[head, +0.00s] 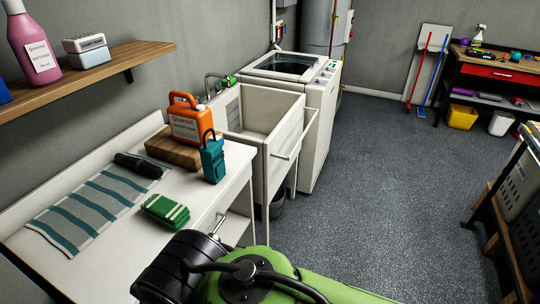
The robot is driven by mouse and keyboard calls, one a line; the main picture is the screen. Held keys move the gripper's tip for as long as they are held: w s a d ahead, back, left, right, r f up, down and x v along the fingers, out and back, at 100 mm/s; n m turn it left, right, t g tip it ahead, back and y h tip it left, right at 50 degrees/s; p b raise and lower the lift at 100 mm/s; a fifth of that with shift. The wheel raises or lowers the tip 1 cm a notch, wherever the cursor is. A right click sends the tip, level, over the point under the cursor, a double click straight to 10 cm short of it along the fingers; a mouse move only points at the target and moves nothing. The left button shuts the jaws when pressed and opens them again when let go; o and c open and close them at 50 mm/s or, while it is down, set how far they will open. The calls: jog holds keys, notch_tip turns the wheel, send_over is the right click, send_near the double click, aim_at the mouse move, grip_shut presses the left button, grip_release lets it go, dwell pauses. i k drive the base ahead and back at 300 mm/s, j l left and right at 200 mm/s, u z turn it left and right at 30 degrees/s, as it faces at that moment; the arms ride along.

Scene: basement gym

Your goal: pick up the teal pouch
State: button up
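The teal pouch (213,162) stands upright near the right end of the white counter (120,248), with a dark loop rising from its top. It is in front of a wooden board (172,150) and an orange jug (187,118). From here I cannot tell whether it touches the board. My green and black arm reaches in from the bottom edge, in front of the counter. I cannot make out any gripper fingers in this view, and nothing is seen touching the pouch.
A green striped bundle (165,211), a striped towel (92,212) and a black rolled item (138,165) lie on the counter. A wooden shelf (100,75) hangs above at left. A utility sink (262,115) and a washer (290,70) stand beyond.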

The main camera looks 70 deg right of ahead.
aim_at(212, 153)
jog(key=z, duration=1.6)
jog(key=i+l+u, duration=0.15)
jog(key=u, duration=0.25)
jog(key=i+l+u, duration=0.15)
jog(key=u, duration=0.2)
jog(key=i+l+u, duration=0.15)
jog(key=u, duration=0.25)
jog(key=i+l+u, duration=0.1)
jog(key=l+u, duration=0.3)
